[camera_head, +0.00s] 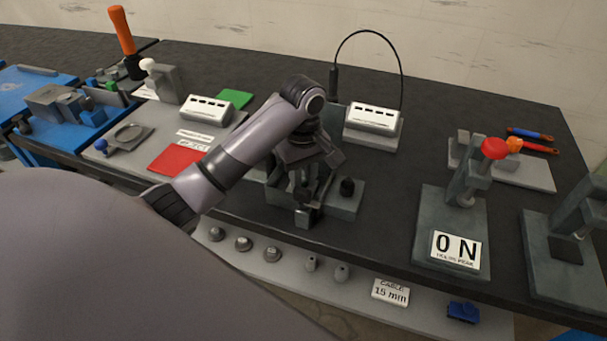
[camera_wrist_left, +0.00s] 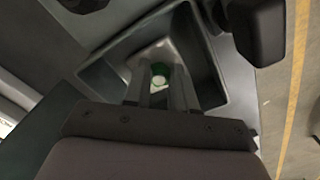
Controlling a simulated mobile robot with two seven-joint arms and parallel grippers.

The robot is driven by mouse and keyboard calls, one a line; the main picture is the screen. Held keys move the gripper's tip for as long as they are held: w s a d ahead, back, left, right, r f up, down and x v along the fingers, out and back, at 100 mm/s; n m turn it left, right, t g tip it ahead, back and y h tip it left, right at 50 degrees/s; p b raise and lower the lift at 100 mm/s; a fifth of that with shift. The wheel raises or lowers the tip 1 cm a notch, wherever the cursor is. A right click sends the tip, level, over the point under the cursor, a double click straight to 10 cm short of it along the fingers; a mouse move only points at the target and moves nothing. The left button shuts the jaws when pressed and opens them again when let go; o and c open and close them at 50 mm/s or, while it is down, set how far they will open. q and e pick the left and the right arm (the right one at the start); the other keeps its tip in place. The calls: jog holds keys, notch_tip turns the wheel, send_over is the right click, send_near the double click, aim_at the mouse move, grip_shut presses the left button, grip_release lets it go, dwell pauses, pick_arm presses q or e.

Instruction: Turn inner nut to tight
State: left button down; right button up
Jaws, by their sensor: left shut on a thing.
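My left gripper (camera_head: 307,198) points down at a grey fixture (camera_head: 340,208) at the front middle of the bench. In the left wrist view its two fingers (camera_wrist_left: 161,90) reach into a grey open-topped housing (camera_wrist_left: 208,75). They are shut on a small part between them, which I take to be the inner nut. A green round face with a pale spot (camera_wrist_left: 163,72) shows between and beyond the fingertips. The fingers and arm hide most of the nut, so its turn angle cannot be read. My right gripper is not in view.
A stand with a red knob (camera_head: 494,149) and an ON sign (camera_head: 456,250) is further right. A white box with a black cable (camera_head: 374,116) stands behind. A red mat (camera_head: 180,158) lies left.

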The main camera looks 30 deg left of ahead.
pick_arm(q)
jog(key=m, duration=0.3)
jog(key=shift+a+m, duration=0.1)
jog(key=shift+m, duration=0.3)
jog(key=m, duration=0.3)
jog(key=shift+s+m, duration=0.1)
jog(key=shift+m, duration=0.2)
jog(key=m, duration=0.6)
jog(key=shift+a, duration=0.25)
jog(key=m, duration=0.6)
jog(key=shift+a+r+m, duration=0.1)
jog(key=shift+a+m, duration=0.05)
jog(key=shift+m, duration=0.15)
jog(key=m, duration=0.6)
jog(key=shift+w+m, duration=0.25)
jog(key=shift+m, duration=0.05)
jog(key=c, duration=0.9)
grip_release()
jog(key=shift+s, duration=0.1)
